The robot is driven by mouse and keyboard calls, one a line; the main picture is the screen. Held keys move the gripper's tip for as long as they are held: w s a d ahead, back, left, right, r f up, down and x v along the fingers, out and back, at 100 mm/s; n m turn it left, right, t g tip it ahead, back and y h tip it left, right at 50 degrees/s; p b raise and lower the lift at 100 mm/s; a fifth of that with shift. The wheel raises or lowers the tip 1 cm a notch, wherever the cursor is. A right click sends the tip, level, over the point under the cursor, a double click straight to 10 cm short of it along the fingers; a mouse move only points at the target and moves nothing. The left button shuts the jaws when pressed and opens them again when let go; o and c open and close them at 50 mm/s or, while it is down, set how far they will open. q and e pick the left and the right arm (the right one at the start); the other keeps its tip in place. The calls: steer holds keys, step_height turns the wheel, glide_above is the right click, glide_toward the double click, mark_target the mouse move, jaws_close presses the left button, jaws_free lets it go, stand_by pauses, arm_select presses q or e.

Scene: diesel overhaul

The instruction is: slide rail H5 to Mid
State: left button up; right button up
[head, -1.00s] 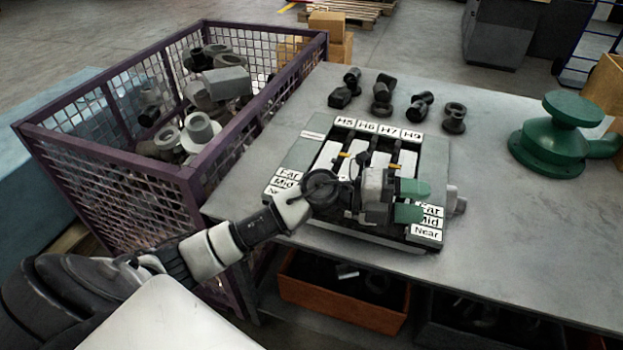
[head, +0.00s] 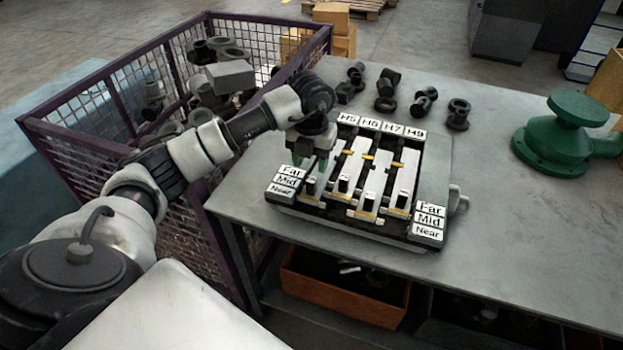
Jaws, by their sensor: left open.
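The rail unit (head: 437,185) lies on the table, with labels H5, H6, H7 and H9 along its back edge. Far, Mid and Near plates stand at both sides. Rail H5 (head: 311,187) is leftmost, and its front block shows just below my left gripper. Its exact row against the Mid plate (head: 286,181) is hard to tell. My left gripper (head: 311,165) is open, pointing down, with green fingertips at the left end of the unit over the H5 rail. Whether the fingers straddle or touch it is unclear. The gripper hides part of H5. My right gripper is out of view.
Several dark fittings (head: 386,82) stand behind the unit. A green flanged part (head: 562,133) stands at the right. A purple mesh bin (head: 110,85) of parts is left of the table, under my arm. An orange bin (head: 343,298) is below. The table's right front is clear.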

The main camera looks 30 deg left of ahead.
mark_target(311, 179)
arm_select(q)
step_height(311, 179, down, 7)
steer(key=shift+f+p, duration=0.1)
steer(key=shift+p, duration=0.7)
jaws_close()
